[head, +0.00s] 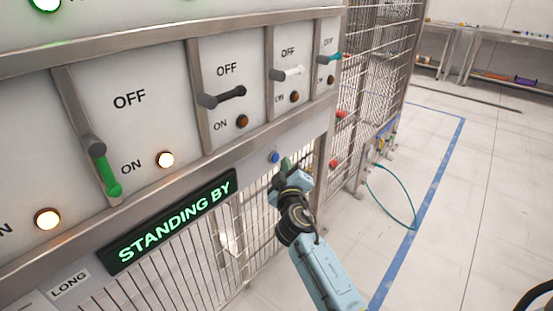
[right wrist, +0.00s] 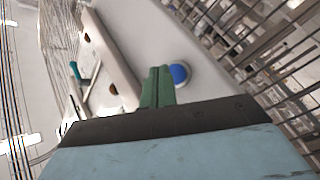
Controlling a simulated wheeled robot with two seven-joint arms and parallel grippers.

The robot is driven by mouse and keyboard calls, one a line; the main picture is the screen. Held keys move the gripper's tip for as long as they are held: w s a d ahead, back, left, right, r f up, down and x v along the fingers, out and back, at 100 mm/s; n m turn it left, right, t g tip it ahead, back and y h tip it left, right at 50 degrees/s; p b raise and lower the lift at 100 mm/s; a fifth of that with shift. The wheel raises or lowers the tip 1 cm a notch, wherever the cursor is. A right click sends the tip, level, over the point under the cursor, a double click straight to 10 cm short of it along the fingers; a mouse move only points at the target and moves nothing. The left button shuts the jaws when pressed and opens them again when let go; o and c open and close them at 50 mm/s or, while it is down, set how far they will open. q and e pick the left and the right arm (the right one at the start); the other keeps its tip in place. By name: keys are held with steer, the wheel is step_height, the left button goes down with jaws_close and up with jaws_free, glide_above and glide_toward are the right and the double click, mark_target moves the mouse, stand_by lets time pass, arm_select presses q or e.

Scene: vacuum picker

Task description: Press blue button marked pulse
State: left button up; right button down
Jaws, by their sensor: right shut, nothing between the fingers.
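The blue button (head: 274,157) sits on the grey strip below the lever panels in the head view. In the right wrist view the blue button (right wrist: 179,74) has a pale ring and shows just right of the fingertips. My right gripper (head: 286,163) is shut and empty, its green fingers close to the button, at its right in the head view. In the right wrist view the shut green fingertips (right wrist: 159,72) partly overlap the button's left edge; I cannot tell whether they touch it. No pulse label is readable. My left gripper is not in view.
Lever panels marked OFF and ON line the wall above, with a green-handled lever (head: 104,168) at left. A sign (head: 170,221) reads STANDING BY. Wire mesh (head: 217,240) lies below. Open floor with a blue line (head: 437,180) lies to the right.

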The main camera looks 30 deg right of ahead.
steer(key=shift+w+a, duration=0.1)
steer(key=shift+w, duration=0.05)
steer(key=shift+w+a+b, duration=0.1)
steer(key=shift+w+b, duration=0.15)
steer(key=shift+b, duration=0.1)
steer(key=shift+w+a, duration=0.1)
steer(key=shift+w, duration=0.2)
stand_by(0.8)
stand_by(0.3)
steer(key=shift+s+d, duration=0.25)
steer(key=shift+s, duration=0.45)
steer(key=shift+s+d+p, duration=0.25)
steer(key=shift+s+d, duration=0.1)
steer(key=shift+s, duration=0.45)
steer(key=shift+s+d+p, duration=0.25)
steer(key=shift+s+d, duration=0.05)
steer(key=shift+s, duration=0.45)
steer(key=shift+s+d+p, duration=0.25)
steer(key=shift+s+d, duration=0.1)
steer(key=shift+s, duration=0.45)
